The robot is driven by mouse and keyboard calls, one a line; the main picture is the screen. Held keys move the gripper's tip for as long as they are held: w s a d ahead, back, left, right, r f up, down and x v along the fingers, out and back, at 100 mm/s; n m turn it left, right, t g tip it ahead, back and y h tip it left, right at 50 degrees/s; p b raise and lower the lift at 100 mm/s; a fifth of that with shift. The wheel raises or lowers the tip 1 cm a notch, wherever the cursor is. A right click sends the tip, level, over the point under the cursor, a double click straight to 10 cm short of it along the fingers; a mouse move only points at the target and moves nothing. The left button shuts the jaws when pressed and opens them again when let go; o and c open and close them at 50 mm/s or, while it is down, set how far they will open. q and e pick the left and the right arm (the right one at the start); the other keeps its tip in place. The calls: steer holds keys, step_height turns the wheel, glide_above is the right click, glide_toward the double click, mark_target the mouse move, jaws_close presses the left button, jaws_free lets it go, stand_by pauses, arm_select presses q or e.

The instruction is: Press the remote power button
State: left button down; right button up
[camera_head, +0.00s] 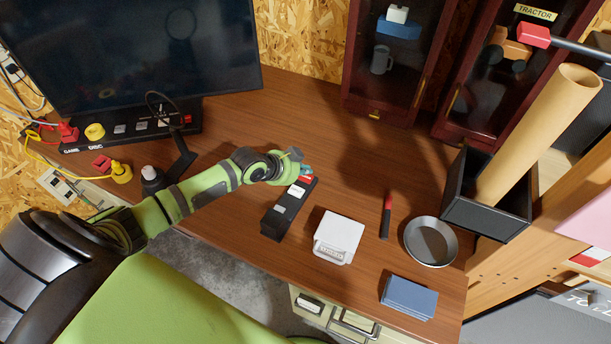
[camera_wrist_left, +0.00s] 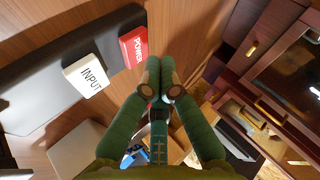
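The remote (camera_head: 272,222) is a long black bar lying on the wooden desk, with pale buttons and a red one at its far end. In the left wrist view, the red button marked POWER (camera_wrist_left: 134,45) is beside a white button marked INPUT (camera_wrist_left: 87,76). My left gripper (camera_head: 303,168) is over the remote's far end. In the wrist view its green fingers (camera_wrist_left: 161,76) are together, with nothing between them. The fingertips appear just right of and below the red button there; I cannot tell whether they touch it. My right gripper is not in view.
A white device (camera_head: 338,236), a red-and-black tool (camera_head: 387,215), a round metal dish (camera_head: 430,241) and a blue block (camera_head: 408,297) lie right of the remote. A black monitor (camera_head: 130,50) stands behind left, a cabinet (camera_head: 385,60) behind. A black box (camera_head: 487,205) holds a cardboard tube (camera_head: 540,130).

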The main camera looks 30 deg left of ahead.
mark_target(304, 178)
arm_select(q)
steer(key=shift+f, duration=0.15)
stand_by(0.7)
steer(key=shift+f+b, duration=0.25)
steer(key=shift+b, duration=0.05)
steer(key=shift+f+b, duration=0.4)
steer(key=shift+f, duration=0.1)
stand_by(0.5)
steer(key=shift+r, duration=0.1)
steer(key=shift+r+p, duration=0.8)
steer(key=shift+p, duration=0.05)
step_height(304, 178, up, 5)
steer(key=p, duration=0.4)
steer(key=shift+r+p, duration=0.1)
steer(key=shift+p, duration=0.3)
